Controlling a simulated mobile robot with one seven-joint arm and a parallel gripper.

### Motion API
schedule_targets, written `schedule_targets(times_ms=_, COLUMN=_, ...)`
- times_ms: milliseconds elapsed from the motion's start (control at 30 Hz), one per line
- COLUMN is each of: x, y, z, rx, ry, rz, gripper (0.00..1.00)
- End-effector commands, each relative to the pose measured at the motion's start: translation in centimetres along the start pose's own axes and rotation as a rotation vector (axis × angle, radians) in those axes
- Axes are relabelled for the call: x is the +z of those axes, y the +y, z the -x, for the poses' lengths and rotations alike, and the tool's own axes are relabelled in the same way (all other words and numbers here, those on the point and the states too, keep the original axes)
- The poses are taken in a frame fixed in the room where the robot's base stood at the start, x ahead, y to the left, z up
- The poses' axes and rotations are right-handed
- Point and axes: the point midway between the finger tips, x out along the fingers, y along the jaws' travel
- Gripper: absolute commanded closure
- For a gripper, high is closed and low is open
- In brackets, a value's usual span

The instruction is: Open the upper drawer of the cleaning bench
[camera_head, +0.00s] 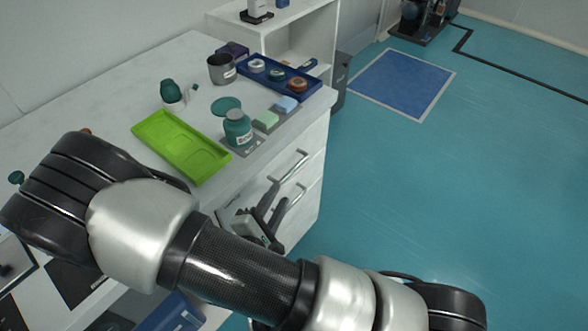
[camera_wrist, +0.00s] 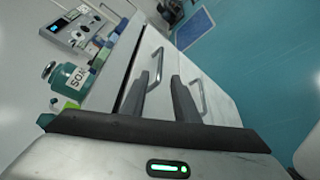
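The cleaning bench (camera_head: 190,62) is white, with two drawers at its right end. The upper drawer's grey bar handle (camera_head: 290,166) shows above the lower drawer's handle (camera_head: 294,198). In the wrist view a dark gap runs between the bench top and the upper drawer front (camera_wrist: 144,54). My gripper (camera_head: 268,212) is at the drawer fronts, partly hidden by my arm in the head view. In the wrist view my gripper (camera_wrist: 160,92) has its black fingers apart, and the upper handle (camera_wrist: 157,68) appears between them. The lower handle (camera_wrist: 198,96) lies right of the fingers. Contact cannot be told.
On the bench top are a green tray (camera_head: 182,146), a teal bottle (camera_head: 238,130), a grey cup (camera_head: 221,69) and a blue tray (camera_head: 276,76) with small round items. The teal floor (camera_head: 440,190) right of the drawers is clear, with a blue mat (camera_head: 402,84) farther back.

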Motion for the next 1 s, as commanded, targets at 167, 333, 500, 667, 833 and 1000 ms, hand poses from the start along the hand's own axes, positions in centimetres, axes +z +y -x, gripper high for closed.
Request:
schedule_targets(times_ms=167, x=0.1, y=-0.1, z=-4.2, rx=-0.001, ry=-0.004, rz=0.001, gripper=0.72)
schedule_targets(times_ms=333, x=0.1, y=-0.2, z=-7.9, rx=-0.001, ry=-0.005, rz=0.000, gripper=0.72)
schedule_targets(times_ms=500, x=0.1, y=-0.2, z=-10.8, rx=-0.002, ry=-0.003, rz=0.001, gripper=0.72)
schedule_targets(times_ms=667, x=0.1, y=-0.1, z=-12.5, rx=-0.002, ry=-0.002, rz=0.001, gripper=0.72)
schedule_targets(times_ms=833, x=0.1, y=-0.1, z=-13.1, rx=-0.002, ry=-0.002, rz=0.001, gripper=0.72)
schedule_targets(times_ms=1000, x=0.1, y=-0.1, z=-13.1, rx=-0.002, ry=-0.002, rz=0.001, gripper=0.72)
